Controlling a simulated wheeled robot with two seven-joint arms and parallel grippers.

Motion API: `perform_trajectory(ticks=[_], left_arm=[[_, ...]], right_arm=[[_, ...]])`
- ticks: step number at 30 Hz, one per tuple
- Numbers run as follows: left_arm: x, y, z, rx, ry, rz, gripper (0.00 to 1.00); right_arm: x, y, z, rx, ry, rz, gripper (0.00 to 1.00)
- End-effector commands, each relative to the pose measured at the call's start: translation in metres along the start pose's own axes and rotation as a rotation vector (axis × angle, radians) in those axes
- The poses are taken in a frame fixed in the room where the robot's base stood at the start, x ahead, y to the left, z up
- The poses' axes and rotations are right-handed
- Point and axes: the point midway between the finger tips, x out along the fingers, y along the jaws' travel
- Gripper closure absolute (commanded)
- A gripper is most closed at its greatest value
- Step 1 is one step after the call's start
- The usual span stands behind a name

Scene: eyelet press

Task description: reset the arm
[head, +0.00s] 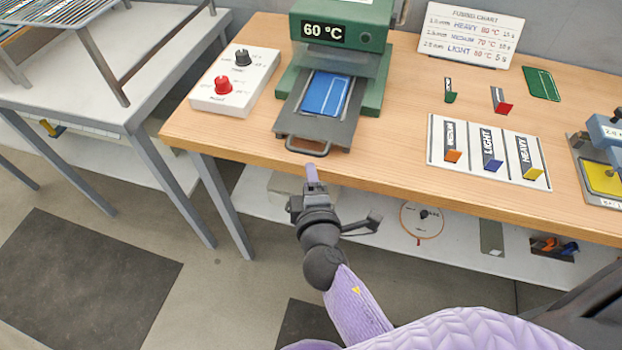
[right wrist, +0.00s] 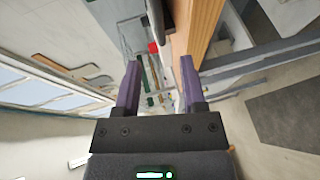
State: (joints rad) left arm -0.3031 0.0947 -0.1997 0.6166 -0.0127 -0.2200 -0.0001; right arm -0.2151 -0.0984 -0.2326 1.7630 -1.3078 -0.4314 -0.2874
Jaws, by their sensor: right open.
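My right gripper (head: 312,178) is in front of the wooden bench's front edge, just below the handle of the press tray in the head view. Its purple fingers point toward the bench. In the right wrist view the right gripper (right wrist: 160,85) has its two purple fingers apart with nothing between them. My lilac right arm (head: 358,305) comes up from the bottom of the head view. My left gripper is in neither view.
A green press (head: 342,40) reading 60 °C has its tray (head: 300,125) out, bearing a blue piece (head: 325,94). A control box (head: 234,80) stands left of it. Labelled cards (head: 487,178) lie to the right. A lower shelf (head: 375,222) runs below the wooden bench (head: 400,140).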

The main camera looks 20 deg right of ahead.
Motion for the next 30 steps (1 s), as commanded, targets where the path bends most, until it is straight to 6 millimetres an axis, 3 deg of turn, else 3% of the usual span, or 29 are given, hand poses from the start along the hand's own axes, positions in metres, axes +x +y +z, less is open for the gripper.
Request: perform_trajectory(ticks=[4,17,20,23,24,27,30], left_arm=[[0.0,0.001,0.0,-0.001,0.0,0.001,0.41],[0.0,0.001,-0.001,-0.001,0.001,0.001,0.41],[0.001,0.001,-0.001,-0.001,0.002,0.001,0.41],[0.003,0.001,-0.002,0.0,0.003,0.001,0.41],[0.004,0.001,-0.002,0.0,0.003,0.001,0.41],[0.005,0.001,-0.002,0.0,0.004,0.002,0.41],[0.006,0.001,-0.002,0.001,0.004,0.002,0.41]], right_arm=[[-0.01,0.0,0.0,0.0,-0.001,0.0,0.47],[-0.01,-0.007,0.0,0.008,0.003,-0.018,0.47],[-0.014,-0.057,0.002,0.074,0.021,-0.159,0.47],[-0.038,-0.152,0.017,0.227,0.002,-0.438,0.47],[-0.054,-0.191,0.027,0.302,-0.032,-0.556,0.47],[-0.111,-0.275,0.062,0.496,-0.187,-0.821,0.47],[-0.173,-0.331,0.103,0.674,-0.407,-1.004,0.47]])
